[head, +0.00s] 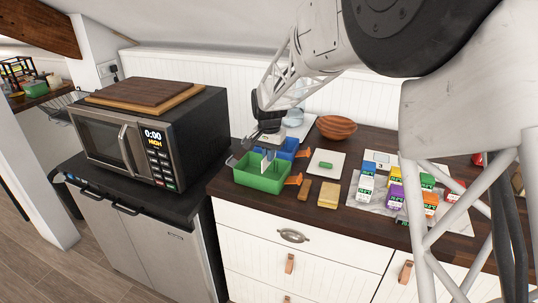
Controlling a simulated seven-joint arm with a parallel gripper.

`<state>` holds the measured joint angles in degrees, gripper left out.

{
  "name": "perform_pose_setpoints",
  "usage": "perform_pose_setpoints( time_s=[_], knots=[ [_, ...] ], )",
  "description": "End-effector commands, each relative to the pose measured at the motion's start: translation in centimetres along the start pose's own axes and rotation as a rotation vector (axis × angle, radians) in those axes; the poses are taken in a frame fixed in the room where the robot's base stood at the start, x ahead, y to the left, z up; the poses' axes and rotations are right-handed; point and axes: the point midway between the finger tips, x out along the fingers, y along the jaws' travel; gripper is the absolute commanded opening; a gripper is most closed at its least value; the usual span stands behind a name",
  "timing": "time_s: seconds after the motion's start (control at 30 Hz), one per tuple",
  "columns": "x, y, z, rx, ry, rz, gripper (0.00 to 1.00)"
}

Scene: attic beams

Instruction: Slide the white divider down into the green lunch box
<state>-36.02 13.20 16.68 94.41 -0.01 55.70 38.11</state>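The green lunch box (258,181) is an open tray near the counter's left edge, next to the microwave. The divider's lower end overlaps the box's opening. I cannot tell from this view whether it touches the box floor or sits in a slot. The fingertips are small and partly dark against the scene.
A blue box (289,146) stands right behind the green one. Orange pieces (294,180) lie to the right. A wooden bowl (336,127), a white board (326,163), a yellow block (329,195) and several small cartons (397,197) occupy the counter. The microwave (145,139) stands left.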

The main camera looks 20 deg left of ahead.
Motion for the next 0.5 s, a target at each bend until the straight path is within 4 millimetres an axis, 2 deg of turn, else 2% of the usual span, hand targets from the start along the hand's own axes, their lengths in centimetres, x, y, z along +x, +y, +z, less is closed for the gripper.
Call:
perform_pose_setpoints(
  time_s=[0.5],
  knots=[
    [0.6,0.0,0.01,0.0,0.0,0.0,0.0]
  ],
)
